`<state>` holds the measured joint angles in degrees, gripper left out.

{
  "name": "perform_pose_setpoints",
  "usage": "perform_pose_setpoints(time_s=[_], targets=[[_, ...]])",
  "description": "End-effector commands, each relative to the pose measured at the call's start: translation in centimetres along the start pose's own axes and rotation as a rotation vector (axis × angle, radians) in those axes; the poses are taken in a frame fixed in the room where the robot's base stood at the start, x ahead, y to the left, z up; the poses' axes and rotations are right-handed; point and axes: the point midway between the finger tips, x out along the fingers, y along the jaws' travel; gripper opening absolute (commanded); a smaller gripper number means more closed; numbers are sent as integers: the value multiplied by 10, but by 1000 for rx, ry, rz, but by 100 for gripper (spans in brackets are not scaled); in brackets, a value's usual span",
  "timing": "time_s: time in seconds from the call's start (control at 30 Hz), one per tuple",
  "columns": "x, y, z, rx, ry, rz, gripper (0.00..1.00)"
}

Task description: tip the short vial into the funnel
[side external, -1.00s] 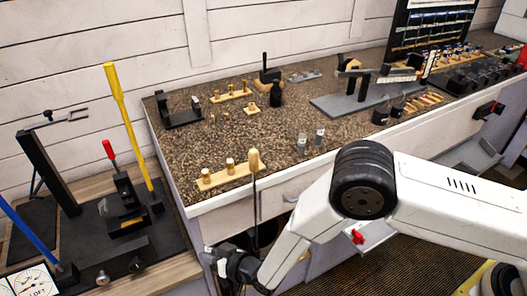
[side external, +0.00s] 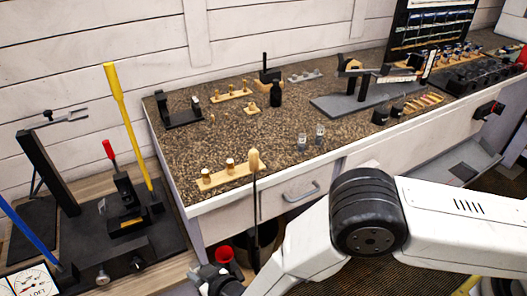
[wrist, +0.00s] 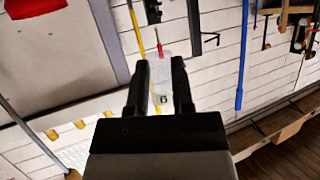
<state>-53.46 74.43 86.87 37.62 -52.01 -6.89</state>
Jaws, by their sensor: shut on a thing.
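My gripper (wrist: 160,66) is shut on a pale, see-through piece (wrist: 161,80) that looks like a vial, with a small dark mark near its lower end. In the side external view my gripper (side external: 212,279) is low at the bottom edge, in front of the bench, and the held vial cannot be made out there. A red cup-like thing (side external: 223,254) shows just above my gripper; I cannot tell whether it is the funnel. Two clear vials (side external: 302,141) (side external: 320,132) stand on the bench top.
The speckled bench (side external: 200,150) carries a wooden block with pegs (side external: 229,175) at its front edge. A dark bin (side external: 262,240) sits below. On the left are a black stand (side external: 110,240), a yellow rod (side external: 118,95) and a dial (side external: 30,281). The bench's middle is mostly clear.

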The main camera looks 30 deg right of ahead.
Motion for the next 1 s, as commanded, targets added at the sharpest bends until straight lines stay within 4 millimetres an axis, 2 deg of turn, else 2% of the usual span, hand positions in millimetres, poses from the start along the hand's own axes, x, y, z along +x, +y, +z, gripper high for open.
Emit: perform_pose_setpoints(time_s=[0.4,1.0], targets=[[-4,-15,2,-74,0,30,0],[-4,-16,2,-80,0,33,0]])
